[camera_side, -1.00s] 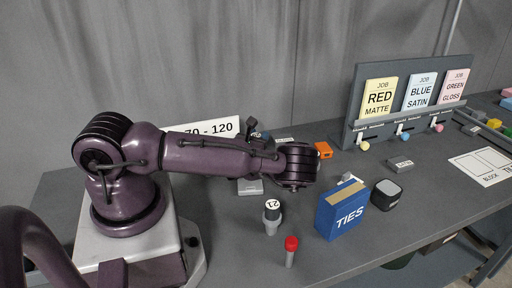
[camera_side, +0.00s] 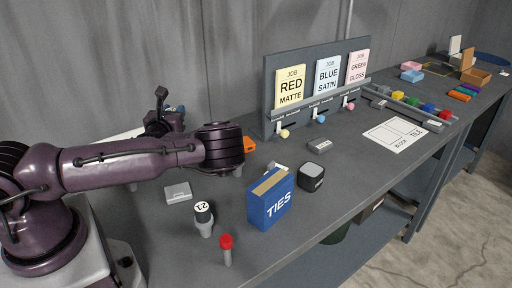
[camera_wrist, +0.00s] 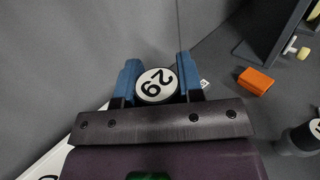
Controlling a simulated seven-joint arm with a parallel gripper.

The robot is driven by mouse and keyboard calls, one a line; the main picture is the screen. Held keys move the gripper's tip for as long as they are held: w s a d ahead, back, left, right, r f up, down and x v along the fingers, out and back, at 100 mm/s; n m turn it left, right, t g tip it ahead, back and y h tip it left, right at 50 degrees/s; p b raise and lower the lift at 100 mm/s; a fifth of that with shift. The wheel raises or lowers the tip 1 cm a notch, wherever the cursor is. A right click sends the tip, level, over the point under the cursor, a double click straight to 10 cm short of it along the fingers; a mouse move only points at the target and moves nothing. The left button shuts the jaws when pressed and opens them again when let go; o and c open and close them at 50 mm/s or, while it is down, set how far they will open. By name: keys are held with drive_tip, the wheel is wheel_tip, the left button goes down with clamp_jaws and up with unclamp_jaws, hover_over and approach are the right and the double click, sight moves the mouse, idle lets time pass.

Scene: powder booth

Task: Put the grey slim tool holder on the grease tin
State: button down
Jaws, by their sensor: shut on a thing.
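My gripper (camera_wrist: 157,82) has blue fingertips, shut on an upright holder whose round white top (camera_wrist: 157,85) carries a number, seen upside down or sideways. I take it to be the slim tool holder; its body is hidden below the top. In the side view my gripper (camera_side: 166,118) is behind my arm, near the back of the table, and the held thing cannot be made out. Another holder, black and grey with a "21" top (camera_side: 204,218), stands on the table in front. I cannot pick out the grease tin for certain.
A blue TIES box (camera_side: 270,200), a dark rounded block (camera_side: 311,177), a red-capped tube (camera_side: 226,250) and a flat grey box (camera_side: 178,192) stand on the table. A job-card rack (camera_side: 318,88) stands behind.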

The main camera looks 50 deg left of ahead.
drive_tip(key=w+d+r+m+t+h, duration=0.3)
drive_tip(key=w+d+m+h, duration=0.15)
drive_tip(key=w+d, duration=0.2)
drive_tip(key=w+d+r+m+t+h, duration=0.2)
drive_tip(key=w+d+m+h, duration=0.1)
drive_tip(key=w+d+h, duration=0.4)
drive_tip(key=s+d+r+m+g+h, duration=0.1)
drive_tip(key=d+r+m+g+h, duration=0.1)
drive_tip(key=d+m+h, duration=0.45)
drive_tip(key=d+r+m+g+h, duration=0.2)
drive_tip(key=d+m+g+h, duration=0.15)
drive_tip(key=d+h, duration=0.65)
drive_tip(key=shift+w+d+f+m+t+y, duration=0.1)
drive_tip(key=shift+w+d+f+y, duration=0.3)
drive_tip(key=shift+w+f, duration=1.8)
drive_tip(key=shift+w+d+f+m+t+y, duration=0.15)
drive_tip(key=shift+w+d+f+y, duration=0.2)
drive_tip(key=shift+w+f, duration=1.9)
drive_tip(key=shift+w+d+f+m+t+y, duration=0.1)
drive_tip(key=shift+w+d+f+y, duration=0.3)
drive_tip(key=shift+w+f, duration=1.8)
drive_tip(key=shift+w+r, duration=0.1)
drive_tip(key=shift+w, duration=0.05)
